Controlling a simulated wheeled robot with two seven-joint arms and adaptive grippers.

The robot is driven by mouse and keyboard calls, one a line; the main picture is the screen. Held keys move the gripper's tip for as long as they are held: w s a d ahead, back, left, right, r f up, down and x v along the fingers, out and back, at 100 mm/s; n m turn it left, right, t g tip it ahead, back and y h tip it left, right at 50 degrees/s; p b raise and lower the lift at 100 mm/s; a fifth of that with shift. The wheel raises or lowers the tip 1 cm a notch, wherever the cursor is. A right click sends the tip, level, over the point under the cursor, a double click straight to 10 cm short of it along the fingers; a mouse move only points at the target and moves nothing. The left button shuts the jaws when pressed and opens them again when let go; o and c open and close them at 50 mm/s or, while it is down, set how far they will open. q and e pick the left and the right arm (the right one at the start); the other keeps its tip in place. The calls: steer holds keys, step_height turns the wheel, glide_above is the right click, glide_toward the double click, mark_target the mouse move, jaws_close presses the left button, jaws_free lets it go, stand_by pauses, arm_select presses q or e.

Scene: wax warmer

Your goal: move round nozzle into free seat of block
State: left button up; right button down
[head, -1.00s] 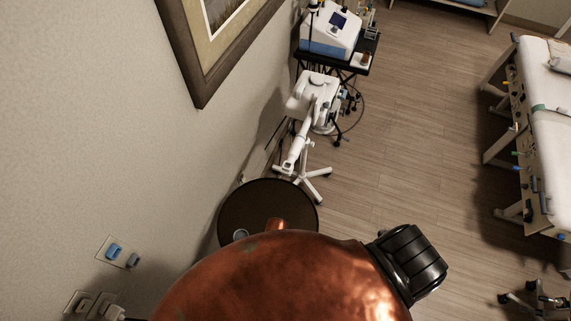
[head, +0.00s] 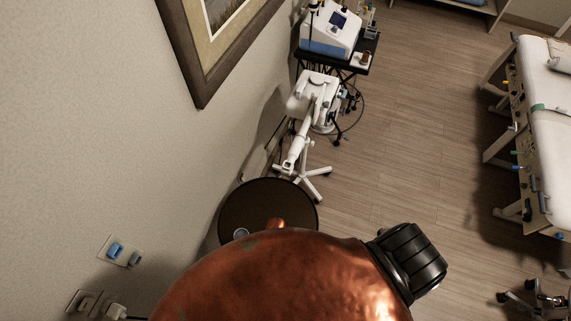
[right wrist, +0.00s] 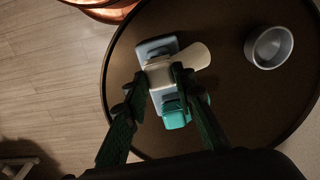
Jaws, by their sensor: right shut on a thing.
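In the right wrist view my right gripper (right wrist: 161,74) has its two dark green fingers on either side of a cream nozzle (right wrist: 194,57) and is shut on it. The nozzle's flat, rounded end sticks out to the right of the fingers. It lies over a blue-grey block (right wrist: 157,47), which shows above and below it. I cannot tell whether the nozzle sits in a seat or just above the block. A teal nozzle (right wrist: 174,115) is at the block's lower end. The free seat is hidden. My left gripper is in neither view.
The block is on a round dark brown table (right wrist: 232,97), also in the head view (head: 245,205). A grey-white round cup (right wrist: 269,47) stands to the right of the block. The wall (head: 100,130) is close on the left in the head view.

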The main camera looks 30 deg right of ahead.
steer(key=shift+f+b, duration=0.3)
steer(key=shift+f, duration=0.75)
steer(key=c, duration=1.5)
jaws_free()
steer(key=shift+c, duration=0.2)
steer(key=shift+r, duration=0.15)
steer(key=shift+r+p, duration=2.65)
steer(key=shift+p, duration=0.5)
steer(key=shift+r+p, duration=0.9)
steer(key=shift+r, duration=0.35)
